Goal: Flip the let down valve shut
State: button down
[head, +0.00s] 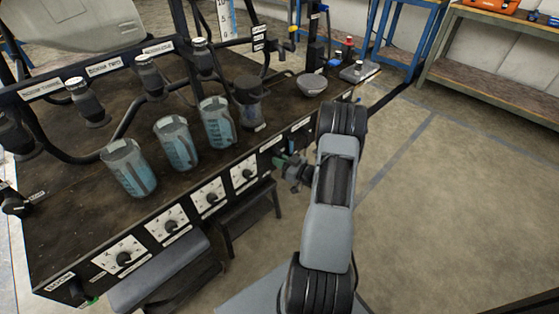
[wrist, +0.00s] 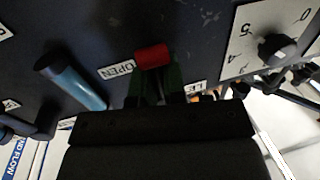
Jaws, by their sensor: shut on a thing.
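A red valve handle (wrist: 152,56) sticks out from the dark panel in the wrist view, beside a white label reading OPEN (wrist: 116,70). A second label (wrist: 195,88), partly hidden, begins with LE, so I take the red handle as the let down valve. My gripper (wrist: 154,82) has green fingers and is shut on the red handle. The handle's lower part is hidden between the fingers. In the head view my gripper (head: 282,163) is against the front panel of the bench, right of the dials, and the handle cannot be made out.
A blue handle (wrist: 72,82) sticks out left of my gripper in the wrist view. A numbered dial (wrist: 275,48) is close on the right. Several blue measuring cups (head: 128,168) stand on the bench top. The floor (head: 430,200) to the right is clear.

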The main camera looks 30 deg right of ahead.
jog(key=shift+s+f, duration=0.1)
jog(key=shift+f, duration=0.1)
jog(key=c, duration=1.2)
grip_release()
jog(key=shift+s, duration=0.1)
jog(key=p+v, duration=0.2)
jog(key=v, duration=1.1)
jog(key=shift+s+d+r, duration=0.2)
jog(key=shift+s, duration=0.1)
